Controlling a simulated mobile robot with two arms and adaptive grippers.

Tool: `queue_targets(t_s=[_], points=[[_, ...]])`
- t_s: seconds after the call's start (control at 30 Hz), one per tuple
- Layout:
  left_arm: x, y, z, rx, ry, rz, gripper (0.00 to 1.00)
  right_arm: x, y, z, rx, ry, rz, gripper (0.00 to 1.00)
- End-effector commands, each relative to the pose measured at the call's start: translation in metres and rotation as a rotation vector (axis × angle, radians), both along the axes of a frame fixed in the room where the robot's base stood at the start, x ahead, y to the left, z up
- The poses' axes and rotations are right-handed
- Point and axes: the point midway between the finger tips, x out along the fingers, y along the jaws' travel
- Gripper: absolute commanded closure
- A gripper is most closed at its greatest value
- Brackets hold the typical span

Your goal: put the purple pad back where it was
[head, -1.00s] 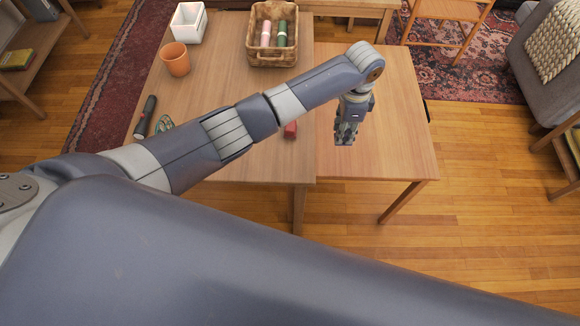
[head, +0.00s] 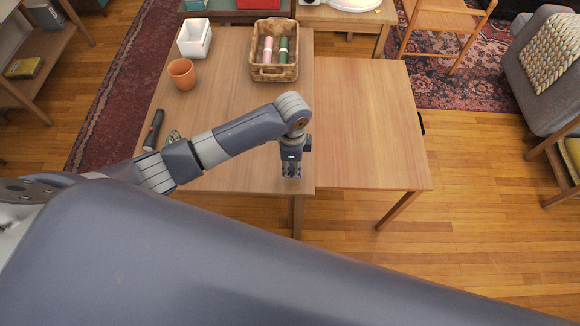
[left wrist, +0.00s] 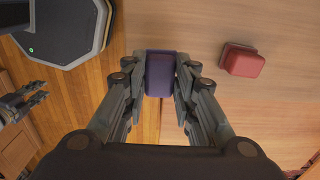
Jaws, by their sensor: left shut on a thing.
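The purple pad (left wrist: 160,76) is between the fingers of my left gripper (left wrist: 160,90), which is shut on it. In the head view my left gripper (head: 291,172) points down near the front right corner of the left table (head: 225,110), by the seam with the right table (head: 365,120). The pad cannot be made out there. A red block (left wrist: 243,60) lies on the wood to the right of the gripper in the left wrist view; my arm hides it in the head view. What seems to be my right gripper (left wrist: 22,104) shows small at the left edge of the left wrist view.
The right table is bare. A wooden chair (head: 445,28) stands behind.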

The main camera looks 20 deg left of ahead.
Motion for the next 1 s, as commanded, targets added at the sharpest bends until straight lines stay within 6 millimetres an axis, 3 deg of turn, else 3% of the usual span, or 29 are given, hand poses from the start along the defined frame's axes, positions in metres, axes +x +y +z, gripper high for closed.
queue_targets(t_s=[0.27, 0.67, 0.7, 0.77, 1.0], points=[[-0.003, 0.004, -0.033, 0.001, 0.002, 0.001, 0.96, 0.0, 0.003, 0.008, 0.003, 0.0, -0.001, 0.7], [-0.003, 0.004, -0.039, 0.002, 0.001, 0.0, 0.96, 0.0, 0.005, 0.006, 0.006, -0.001, -0.001, 0.7], [-0.003, 0.004, -0.039, 0.002, 0.001, 0.0, 0.7, 0.0, 0.005, 0.007, 0.006, -0.001, -0.001, 0.7], [-0.003, 0.004, -0.038, 0.002, 0.001, 0.0, 0.56, 0.0, 0.005, 0.007, 0.006, -0.001, -0.001, 0.7], [-0.003, 0.004, -0.038, 0.002, 0.001, 0.001, 0.54, 0.0, 0.005, 0.007, 0.005, -0.001, -0.001, 0.7]])
